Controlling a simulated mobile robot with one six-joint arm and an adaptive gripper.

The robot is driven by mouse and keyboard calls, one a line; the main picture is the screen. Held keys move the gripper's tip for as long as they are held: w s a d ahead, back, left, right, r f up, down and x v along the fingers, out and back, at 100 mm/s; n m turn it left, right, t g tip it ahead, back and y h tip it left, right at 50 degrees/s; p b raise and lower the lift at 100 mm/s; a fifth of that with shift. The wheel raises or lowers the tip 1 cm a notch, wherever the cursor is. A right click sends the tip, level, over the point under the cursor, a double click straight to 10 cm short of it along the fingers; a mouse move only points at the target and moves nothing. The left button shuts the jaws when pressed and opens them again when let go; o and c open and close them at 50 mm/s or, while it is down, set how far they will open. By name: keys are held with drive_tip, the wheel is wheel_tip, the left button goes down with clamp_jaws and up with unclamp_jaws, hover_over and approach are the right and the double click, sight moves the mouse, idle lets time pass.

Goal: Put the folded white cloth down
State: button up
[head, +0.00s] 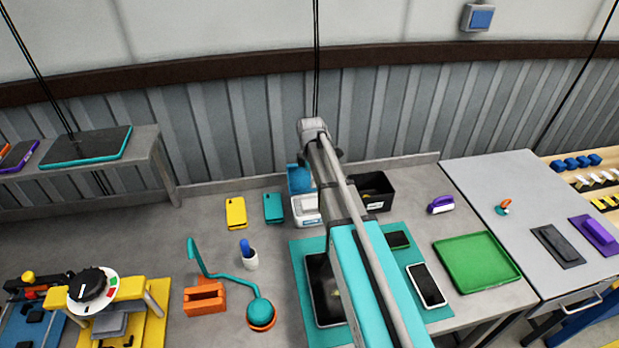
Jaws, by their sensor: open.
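I cannot make out a folded white cloth in the head view. My arm rises from the bottom edge across the middle of the bench and hides part of what lies behind it. My gripper does not show, so I cannot see whether anything is near it. A white and blue item (306,211) stands partly behind the arm, and I cannot tell exactly what it is.
A teal mat (302,258) bears a dark tablet and a white-framed phone (426,284). A green tray (477,262) lies to its right. A black bin (375,190) stands behind the arm. Yellow (235,212) and teal (273,208) phone-like items lie left.

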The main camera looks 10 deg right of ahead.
idle(0.5)
drive_tip(key=s+m, duration=1.8)
drive_tip(key=s, duration=0.5)
drive_tip(key=shift+a, duration=0.15)
drive_tip(key=shift+s, duration=0.1)
wheel_tip(320, 180, down, 4)
drive_tip(key=b, duration=0.4)
idle(0.8)
